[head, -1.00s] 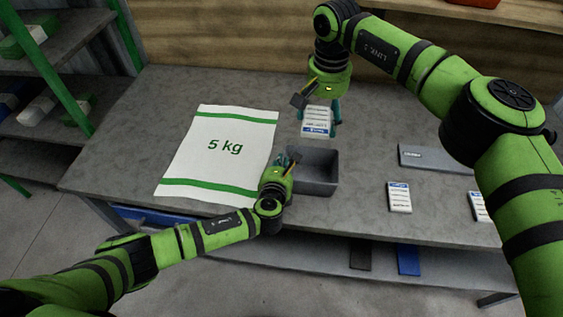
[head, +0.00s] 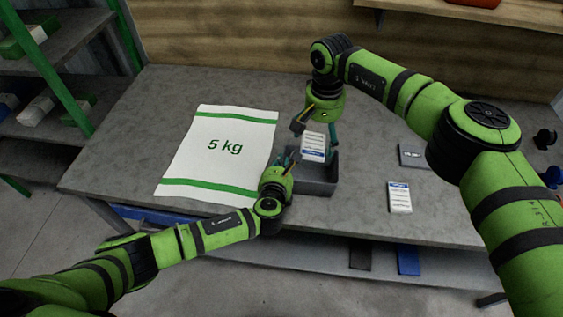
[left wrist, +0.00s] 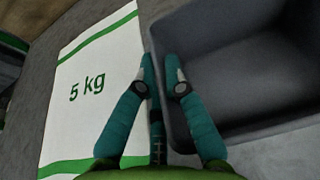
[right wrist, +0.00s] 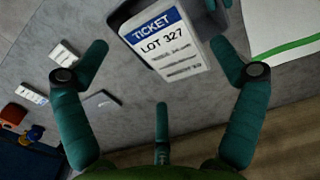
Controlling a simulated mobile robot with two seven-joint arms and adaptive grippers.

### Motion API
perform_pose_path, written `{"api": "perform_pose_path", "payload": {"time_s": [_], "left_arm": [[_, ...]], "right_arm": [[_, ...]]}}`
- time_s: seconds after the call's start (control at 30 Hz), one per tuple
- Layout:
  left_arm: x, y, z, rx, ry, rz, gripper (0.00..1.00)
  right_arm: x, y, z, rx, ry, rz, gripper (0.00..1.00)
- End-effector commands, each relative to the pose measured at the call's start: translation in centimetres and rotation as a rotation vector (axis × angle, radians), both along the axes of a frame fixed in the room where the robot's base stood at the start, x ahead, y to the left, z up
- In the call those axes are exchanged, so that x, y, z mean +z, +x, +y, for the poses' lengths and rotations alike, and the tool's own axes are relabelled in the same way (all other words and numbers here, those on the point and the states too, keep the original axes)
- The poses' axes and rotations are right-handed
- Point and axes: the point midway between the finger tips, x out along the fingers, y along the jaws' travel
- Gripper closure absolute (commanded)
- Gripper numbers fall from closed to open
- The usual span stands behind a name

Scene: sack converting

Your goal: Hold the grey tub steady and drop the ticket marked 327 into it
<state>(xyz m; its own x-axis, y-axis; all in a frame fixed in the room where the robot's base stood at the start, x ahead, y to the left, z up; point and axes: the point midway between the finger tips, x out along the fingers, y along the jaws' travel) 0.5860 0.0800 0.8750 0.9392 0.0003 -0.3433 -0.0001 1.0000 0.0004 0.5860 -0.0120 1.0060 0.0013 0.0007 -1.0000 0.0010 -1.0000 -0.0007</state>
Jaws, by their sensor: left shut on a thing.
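The grey tub (head: 314,188) stands on the bench near its front edge; its inside fills the right of the left wrist view (left wrist: 245,70). My left gripper (head: 284,163) is shut on the tub's left wall, one finger on each side in the left wrist view (left wrist: 163,75). The ticket marked LOT 327 (right wrist: 165,42) is white with a blue band and sits tilted over the tub. It also shows in the head view (head: 313,147). My right gripper (right wrist: 160,50) points down above the tub, its fingers spread on either side of the ticket, with a gap visible at the left finger.
A white sack marked 5 kg (head: 222,150) lies left of the tub. My right arm covers part of the bench's right side. A green-framed shelf stands at the far left.

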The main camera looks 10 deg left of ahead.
Motion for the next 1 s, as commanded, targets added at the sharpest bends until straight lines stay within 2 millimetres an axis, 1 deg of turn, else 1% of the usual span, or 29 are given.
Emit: {"api": "perform_pose_path", "payload": {"time_s": [0.33, 0.47, 0.57, 0.8, 0.9, 1.0], "left_arm": [[-0.1, 0.0, 0.1, 0.001, 0.005, 0.002, 1.00], [-0.1, 0.0, 0.1, 0.001, 0.005, 0.002, 1.00], [-0.1, 0.0, 0.1, 0.001, 0.005, 0.002, 1.00], [-0.1, 0.0, 0.1, 0.001, 0.005, 0.002, 1.00], [-0.1, 0.0, 0.1, 0.001, 0.005, 0.002, 1.00], [-0.1, 0.0, 0.1, 0.002, 0.004, 0.002, 1.00]], "right_arm": [[0.2, 0.0, 0.0, -0.001, 0.000, 0.000, 0.00], [1.3, 0.0, 0.0, -0.001, 0.000, -0.001, 0.00], [3.1, 0.1, -0.1, 0.000, 0.000, -0.004, 0.00], [8.3, 0.0, 0.0, 0.000, 0.001, -0.005, 0.00], [10.0, 0.0, 0.0, 0.000, 0.001, -0.004, 0.00], [11.2, 0.0, 0.0, -0.001, 0.000, -0.002, 0.00]]}}
